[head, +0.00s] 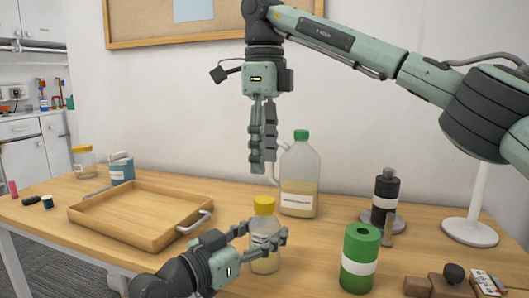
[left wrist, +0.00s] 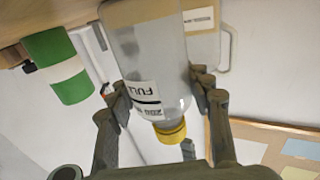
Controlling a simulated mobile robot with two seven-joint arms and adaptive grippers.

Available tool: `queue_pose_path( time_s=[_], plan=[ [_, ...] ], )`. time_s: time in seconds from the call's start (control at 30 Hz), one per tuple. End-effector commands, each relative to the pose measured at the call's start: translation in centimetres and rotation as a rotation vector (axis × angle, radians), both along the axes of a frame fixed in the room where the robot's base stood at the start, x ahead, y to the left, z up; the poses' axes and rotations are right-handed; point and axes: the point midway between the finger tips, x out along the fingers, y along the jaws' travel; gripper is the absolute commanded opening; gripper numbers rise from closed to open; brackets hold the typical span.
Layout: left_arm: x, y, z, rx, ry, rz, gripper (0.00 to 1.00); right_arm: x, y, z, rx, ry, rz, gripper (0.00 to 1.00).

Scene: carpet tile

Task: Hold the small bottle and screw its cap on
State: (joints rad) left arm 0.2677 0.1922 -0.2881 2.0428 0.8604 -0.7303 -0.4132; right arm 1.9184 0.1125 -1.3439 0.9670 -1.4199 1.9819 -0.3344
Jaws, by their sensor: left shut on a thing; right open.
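The small clear bottle (head: 265,258) stands upright at the front of the table, with a label on its side. A yellow cap (head: 264,204) sits on its mouth; how tightly it sits I cannot tell. My left gripper (head: 266,236) is shut around the bottle's body from the left. In the left wrist view the bottle (left wrist: 150,60) appears upside down between the fingers (left wrist: 155,88), with the yellow cap (left wrist: 171,133) towards the palm side. My right gripper (head: 262,165) is open and empty, pointing down above the cap and apart from it.
A large jug with a green cap (head: 301,170) stands behind the bottle. A green cylinder (head: 359,262) and a dark bottle (head: 385,195) stand to the right. A wooden tray (head: 130,207) with metal handles lies left. Small blocks (head: 447,288) lie at the front right.

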Motion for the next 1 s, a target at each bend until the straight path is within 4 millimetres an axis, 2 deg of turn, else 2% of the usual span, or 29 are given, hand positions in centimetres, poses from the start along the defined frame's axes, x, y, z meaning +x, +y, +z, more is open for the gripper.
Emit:
queue_pose_path(
  time_s=[0.33, 0.73, 1.0],
  plan=[
    [0.0, 0.0, 0.0, 0.000, 0.001, -0.001, 0.00, 0.0, 0.0, -0.7, 0.000, 0.001, -0.002, 0.52],
    [0.0, 0.0, 0.0, 0.000, 0.001, 0.000, 0.00, 0.0, -0.1, -6.4, -0.001, 0.001, -0.003, 0.52],
    [0.0, 0.0, 0.0, 0.001, 0.001, 0.000, 0.00, 0.0, 0.0, -8.0, 0.001, 0.000, -0.004, 0.52]
  ],
)
